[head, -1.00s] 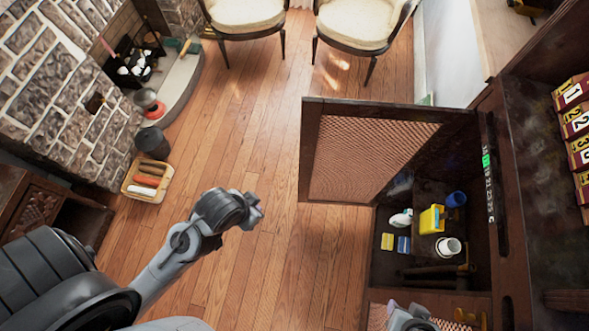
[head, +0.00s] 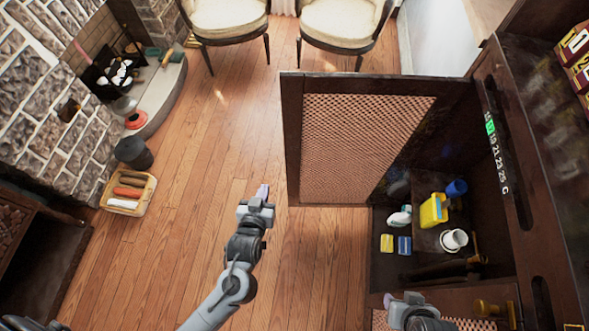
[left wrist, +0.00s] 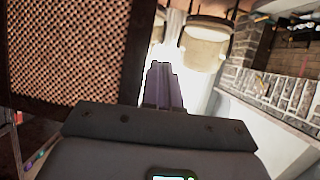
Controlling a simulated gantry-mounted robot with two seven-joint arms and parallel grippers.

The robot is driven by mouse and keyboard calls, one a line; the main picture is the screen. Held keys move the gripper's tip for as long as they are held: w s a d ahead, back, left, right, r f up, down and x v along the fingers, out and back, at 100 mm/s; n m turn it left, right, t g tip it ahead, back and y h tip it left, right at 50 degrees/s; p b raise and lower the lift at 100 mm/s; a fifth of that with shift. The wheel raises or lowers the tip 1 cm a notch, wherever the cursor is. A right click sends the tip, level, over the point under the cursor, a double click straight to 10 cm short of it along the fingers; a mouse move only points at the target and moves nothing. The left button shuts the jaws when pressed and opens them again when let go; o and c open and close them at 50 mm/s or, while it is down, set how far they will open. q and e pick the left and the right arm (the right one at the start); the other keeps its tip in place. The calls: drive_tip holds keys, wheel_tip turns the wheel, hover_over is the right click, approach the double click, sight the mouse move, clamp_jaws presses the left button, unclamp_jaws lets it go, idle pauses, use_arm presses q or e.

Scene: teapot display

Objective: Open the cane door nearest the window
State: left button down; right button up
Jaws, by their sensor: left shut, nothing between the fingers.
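The cane door (head: 360,140) stands swung wide open from the dark cabinet, its woven panel facing the camera. It also fills the left of the left wrist view (left wrist: 65,55). My left gripper (head: 263,192) is shut and empty, over the floor just left of the door's free edge and apart from it. Its purple fingers (left wrist: 163,85) lie together in the left wrist view. My right gripper (head: 389,299) shows partly at the bottom, near the cabinet front; its jaws are unclear. Another cane panel (head: 455,325) shows at the bottom edge.
The open cabinet holds a yellow container (head: 433,210), a blue cup (head: 456,187), a white mug (head: 453,240), a white bottle (head: 400,217) and small sponges (head: 404,245). Chairs (head: 343,20), a basket (head: 129,192) and a stone fireplace (head: 45,85) stand beyond. The wooden floor between is clear.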

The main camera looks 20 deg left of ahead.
use_arm(q)
drive_tip(key=w+d+f+n+t+y+b, duration=0.1)
drive_tip(key=w+d+f+t+y+b, duration=0.15)
drive_tip(key=f+b, duration=0.65)
drive_tip(key=t+b, duration=0.2)
drive_tip(key=b, duration=0.6)
approach(295, 153)
drive_tip(key=shift+y, duration=0.45)
drive_tip(key=b+x, duration=0.1)
drive_tip(key=x, duration=0.1)
drive_tip(key=b+x, duration=0.4)
drive_tip(key=shift+w+d, duration=0.2)
drive_tip(key=shift+w, duration=0.25)
use_arm(e)
wheel_tip(295, 153, down, 25)
drive_tip(key=shift+f, duration=0.1)
